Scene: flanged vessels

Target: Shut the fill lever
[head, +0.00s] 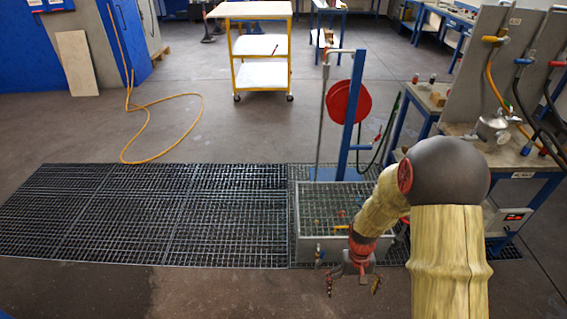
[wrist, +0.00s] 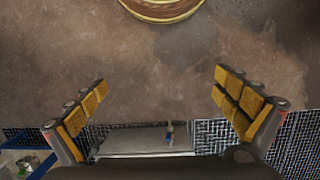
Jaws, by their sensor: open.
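A grey tank (head: 297,245) with a mesh top stands on the floor grating at the centre. A small yellow piece (head: 342,228) shows near the front of the mesh. My gripper (head: 352,284) hangs in front of the tank, to the right of the blue fitting. In the wrist view, my gripper (wrist: 163,100) is open with nothing between its fingers. My arm hides the tank's right side.
A blue post with a red disc (head: 347,102) and a thin upright pipe (head: 321,115) rise behind the tank. A workbench (head: 510,155) with hoses and a metal vessel (head: 493,128) stands at the right. The floor grating (head: 150,215) to the left is clear.

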